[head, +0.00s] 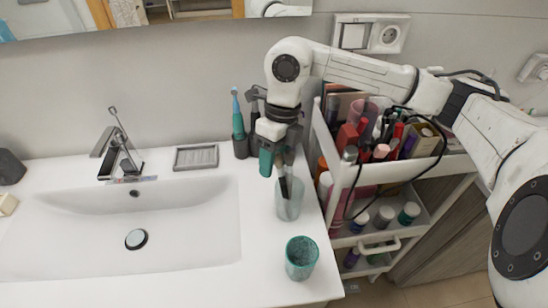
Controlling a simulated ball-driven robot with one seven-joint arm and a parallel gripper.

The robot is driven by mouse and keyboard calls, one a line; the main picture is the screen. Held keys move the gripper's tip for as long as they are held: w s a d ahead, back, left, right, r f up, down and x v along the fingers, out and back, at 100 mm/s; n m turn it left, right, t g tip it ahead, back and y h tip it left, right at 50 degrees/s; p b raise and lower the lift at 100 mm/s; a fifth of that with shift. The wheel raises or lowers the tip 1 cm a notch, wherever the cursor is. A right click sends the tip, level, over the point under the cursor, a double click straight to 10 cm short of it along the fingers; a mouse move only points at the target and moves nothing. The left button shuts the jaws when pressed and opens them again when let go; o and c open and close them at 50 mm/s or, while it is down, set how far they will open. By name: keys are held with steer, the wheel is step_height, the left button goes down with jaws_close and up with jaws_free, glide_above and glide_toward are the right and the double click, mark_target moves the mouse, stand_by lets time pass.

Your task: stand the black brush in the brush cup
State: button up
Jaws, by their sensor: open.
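My gripper (276,166) points down over the counter to the right of the sink, with its jaws open. A slim black brush (284,187) is just below the fingers. Its lower part shows inside a clear tumbler (289,208), which seems to be the brush cup. The fingers hide its upper part, and I cannot tell if they touch it. The tumbler stands upright near the counter's right edge.
A teal cup (301,259) stands in front of the tumbler. A dark toothbrush holder (241,146) and a grey soap dish (196,157) are at the back. The sink (70,230) is on the left. A crowded white cart (459,163) stands at the right.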

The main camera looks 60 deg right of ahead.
steer(key=shift+r, duration=0.1)
steer(key=b+v, duration=0.2)
steer(key=v, duration=0.8)
steer(key=shift+r, duration=0.2)
